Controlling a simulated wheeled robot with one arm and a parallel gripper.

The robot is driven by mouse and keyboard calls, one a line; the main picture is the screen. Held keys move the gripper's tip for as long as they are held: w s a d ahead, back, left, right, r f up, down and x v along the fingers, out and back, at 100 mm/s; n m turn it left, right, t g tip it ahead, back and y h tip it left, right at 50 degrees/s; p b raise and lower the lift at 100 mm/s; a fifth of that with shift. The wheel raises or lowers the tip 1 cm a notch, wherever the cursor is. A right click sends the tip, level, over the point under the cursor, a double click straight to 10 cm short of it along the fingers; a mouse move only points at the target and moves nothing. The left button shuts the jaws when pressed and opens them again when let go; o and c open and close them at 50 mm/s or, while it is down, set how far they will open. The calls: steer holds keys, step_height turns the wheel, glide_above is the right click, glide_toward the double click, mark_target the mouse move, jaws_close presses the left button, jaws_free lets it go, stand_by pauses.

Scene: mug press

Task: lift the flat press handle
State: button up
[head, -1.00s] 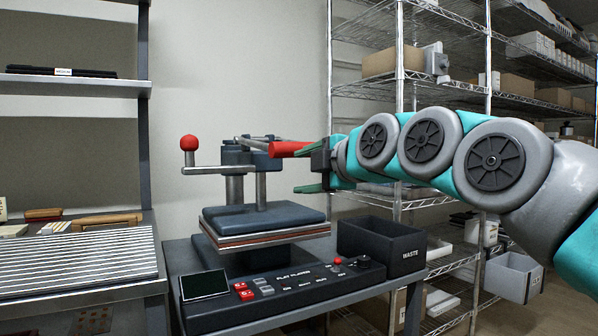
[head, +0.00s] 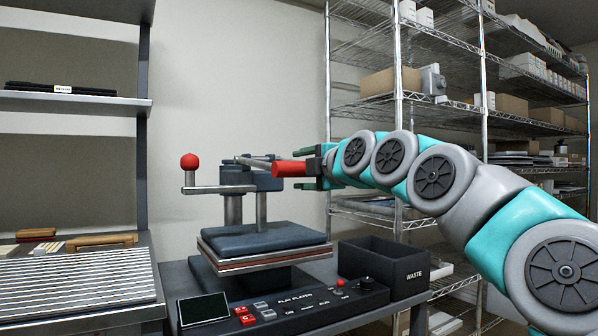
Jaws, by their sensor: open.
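The flat press (head: 262,243) stands on a dark table, its padded plates stacked close together. Its handle is a thin bar ending in a red cylindrical grip (head: 292,169), lying about level above the plates on the right. My gripper (head: 316,167) reaches in from the right at the grip's outer end. Its green fingers are open, one above and one below the grip in the picture. The grip's outer end overlaps the gripper, so I cannot tell whether they touch. A separate red ball knob (head: 189,161) stands on a post at the press's left.
A control panel (head: 288,308) with a small screen and red buttons sits in front of the press. A black WASTE bin (head: 415,274) stands to its right. A striped rack (head: 75,280) is at left. Wire shelving (head: 402,110) rises behind my arm.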

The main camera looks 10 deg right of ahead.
steer(key=shift+w+a+f, duration=0.1)
steer(key=shift+w+a, duration=0.15)
steer(key=shift+w, duration=0.4)
jaws_close()
stand_by(1.0)
